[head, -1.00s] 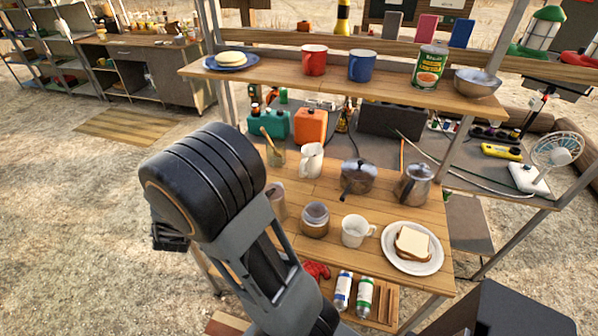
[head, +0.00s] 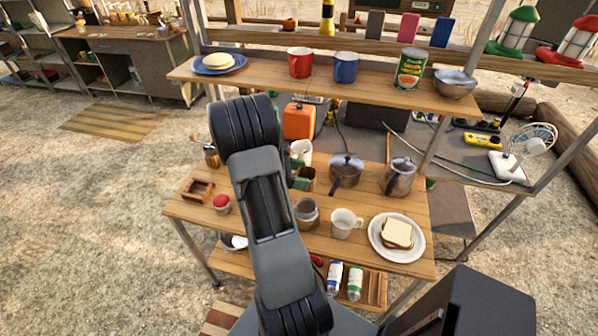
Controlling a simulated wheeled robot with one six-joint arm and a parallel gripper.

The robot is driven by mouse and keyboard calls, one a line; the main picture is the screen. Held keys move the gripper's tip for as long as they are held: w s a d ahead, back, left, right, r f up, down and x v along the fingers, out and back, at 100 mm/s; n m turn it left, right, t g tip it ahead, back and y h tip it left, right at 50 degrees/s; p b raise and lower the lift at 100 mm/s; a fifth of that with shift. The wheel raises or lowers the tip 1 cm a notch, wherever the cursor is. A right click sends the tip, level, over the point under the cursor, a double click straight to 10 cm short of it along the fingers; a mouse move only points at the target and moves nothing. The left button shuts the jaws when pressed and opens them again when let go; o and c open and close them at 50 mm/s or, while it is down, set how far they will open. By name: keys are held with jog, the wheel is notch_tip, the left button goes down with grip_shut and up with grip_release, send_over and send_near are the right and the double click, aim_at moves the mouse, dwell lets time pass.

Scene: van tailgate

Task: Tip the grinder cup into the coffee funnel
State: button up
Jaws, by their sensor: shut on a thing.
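My arm fills the centre of the head view and hides its own end, so my gripper and its fingertips are out of sight. I cannot make out the grinder cup; that part of the table is behind my arm. A small round metal vessel with a dark open top (head: 307,212) stands upright on the wooden table, just right of my arm. It may be the one with the coffee funnel, but the funnel cannot be told clearly. A dark green and brown blocky thing (head: 304,178) shows partly beside my arm; what it is stays unclear.
A white mug (head: 345,223) and a plate with bread (head: 375,242) stand right of the vessel. Behind are a lidded pot (head: 346,171), a metal coffee pot (head: 398,178) and a white pitcher (head: 301,151). A wooden box (head: 197,191) and red-topped jar (head: 221,204) are left. A shelf (head: 275,80) overhangs the back.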

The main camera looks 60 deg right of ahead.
jog(key=shift+s+f+m+t+b, duration=0.1)
jog(key=shift+f+m+t+b, duration=0.3)
jog(key=shift+b, duration=0.75)
jog(key=f+m+h+b, duration=0.1)
jog(key=b, duration=0.3)
jog(key=shift+a+m+t, duration=0.1)
jog(key=shift+m+t, duration=0.2)
jog(key=shift+m, duration=0.1)
jog(key=shift+f+m+b, duration=0.1)
jog(key=shift+m+b, duration=0.3)
jog(key=shift+b, duration=0.65)
jog(key=shift+f+m+t+h+b, duration=0.2)
jog(key=shift+m+t+h+b, duration=0.1)
jog(key=shift+b, duration=0.6)
jog(key=b, duration=0.2)
jog(key=m+b, duration=0.1)
jog(key=b, duration=0.1)
jog(key=shift+s+a+f+m+t+h, duration=0.1)
jog(key=shift+s+f+m+t+h, duration=0.05)
jog(key=shift+f+m+t+h, duration=0.2)
jog(key=m+b, duration=0.1)
jog(key=b, duration=0.2)
jog(key=f+m+t+h+b, duration=0.1)
jog(key=b, duration=0.2)
jog(key=shift+s+a, duration=0.2)
jog(key=shift+b, duration=0.55)
jog(key=shift+s+f+m+h+b, duration=0.1)
jog(key=shift+m+h+b, duration=0.35)
jog(key=shift+b, duration=0.45)
